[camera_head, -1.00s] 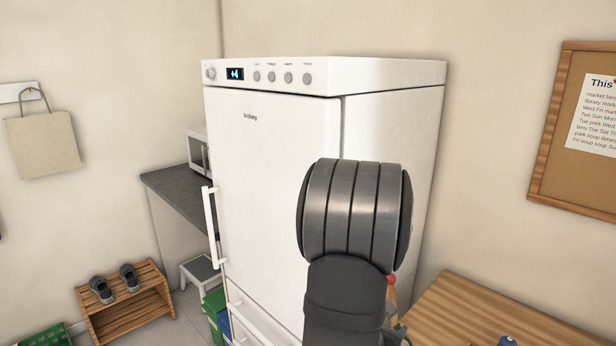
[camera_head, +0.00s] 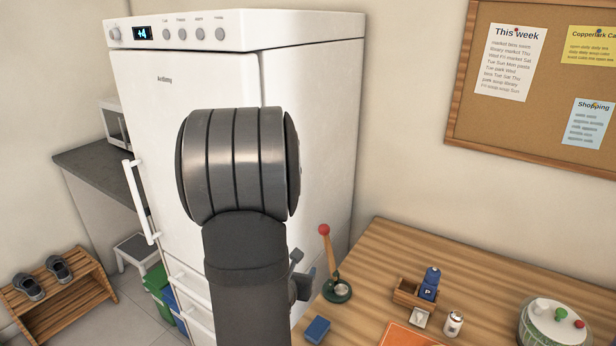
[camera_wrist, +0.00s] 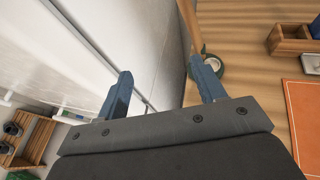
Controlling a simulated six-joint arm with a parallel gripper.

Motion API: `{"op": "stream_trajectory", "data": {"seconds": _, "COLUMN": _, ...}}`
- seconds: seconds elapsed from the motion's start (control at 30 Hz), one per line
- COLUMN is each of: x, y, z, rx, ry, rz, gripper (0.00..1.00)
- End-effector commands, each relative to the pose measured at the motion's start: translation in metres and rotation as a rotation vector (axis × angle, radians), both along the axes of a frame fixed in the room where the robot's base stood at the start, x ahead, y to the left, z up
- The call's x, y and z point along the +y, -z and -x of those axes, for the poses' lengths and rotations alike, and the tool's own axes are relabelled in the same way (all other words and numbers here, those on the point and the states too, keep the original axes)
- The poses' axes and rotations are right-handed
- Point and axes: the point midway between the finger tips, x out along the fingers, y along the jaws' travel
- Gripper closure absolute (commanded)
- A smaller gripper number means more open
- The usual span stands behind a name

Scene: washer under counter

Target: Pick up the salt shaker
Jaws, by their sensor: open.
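A small pale shaker with a grey top (camera_head: 453,324) stands upright on the wooden table at the lower right of the head view; it looks like the salt shaker. I cannot make it out in the wrist view. My gripper (camera_wrist: 160,68) is open and empty, with its two blue-grey fingers apart. In the head view the gripper (camera_head: 302,276) is partly hidden behind my arm, near the table's left edge. It is well to the left of the shaker and apart from it.
A wooden holder (camera_head: 405,294) with a blue bottle (camera_head: 430,281) stands close behind the shaker. The fridge (camera_head: 310,130) stands left.

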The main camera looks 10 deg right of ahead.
Motion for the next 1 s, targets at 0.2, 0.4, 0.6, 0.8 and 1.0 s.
{"op": "stream_trajectory", "data": {"seconds": 0.2, "x": -0.011, "y": -0.001, "z": 0.000, "rx": -0.016, "ry": 0.051, "rz": -0.027, "gripper": 0.37}}
{"op": "stream_trajectory", "data": {"seconds": 0.4, "x": -0.083, "y": -0.009, "z": 0.008, "rx": -0.163, "ry": 0.416, "rz": -0.230, "gripper": 0.37}}
{"op": "stream_trajectory", "data": {"seconds": 0.6, "x": -0.169, "y": -0.013, "z": 0.040, "rx": -0.448, "ry": 0.924, "rz": -0.520, "gripper": 0.37}}
{"op": "stream_trajectory", "data": {"seconds": 0.8, "x": -0.230, "y": -0.009, "z": 0.080, "rx": -0.806, "ry": 1.395, "rz": -0.794, "gripper": 0.37}}
{"op": "stream_trajectory", "data": {"seconds": 1.0, "x": -0.272, "y": -0.002, "z": 0.116, "rx": -1.237, "ry": 1.823, "rz": -1.045, "gripper": 0.37}}
